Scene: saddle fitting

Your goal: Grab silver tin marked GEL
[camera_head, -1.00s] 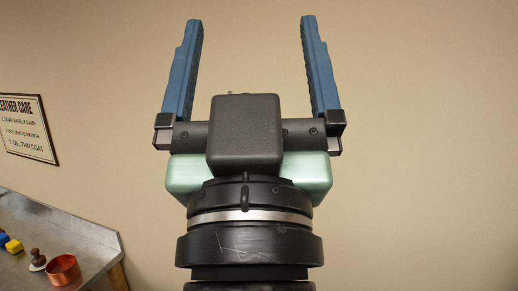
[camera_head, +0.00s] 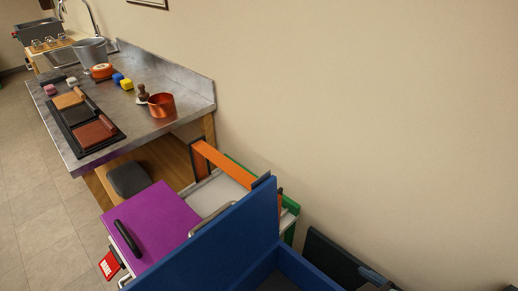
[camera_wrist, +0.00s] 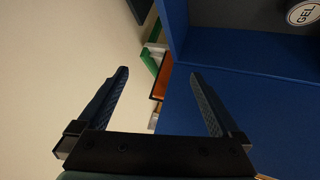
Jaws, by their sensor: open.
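My gripper (camera_wrist: 158,73) is open and empty. The tin is off to the right of and beyond its fingers. In the head view the blue box (camera_head: 225,245) is at the bottom centre, and the tin cannot be made out there.
A purple-lidded box (camera_head: 155,222) stands left of the blue box. An orange bar (camera_head: 222,163) and a green edge (camera_head: 290,218) lie behind it. A metal workbench (camera_head: 185,90) holds a copper pot (camera_head: 161,105) and other items. The wall is close behind.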

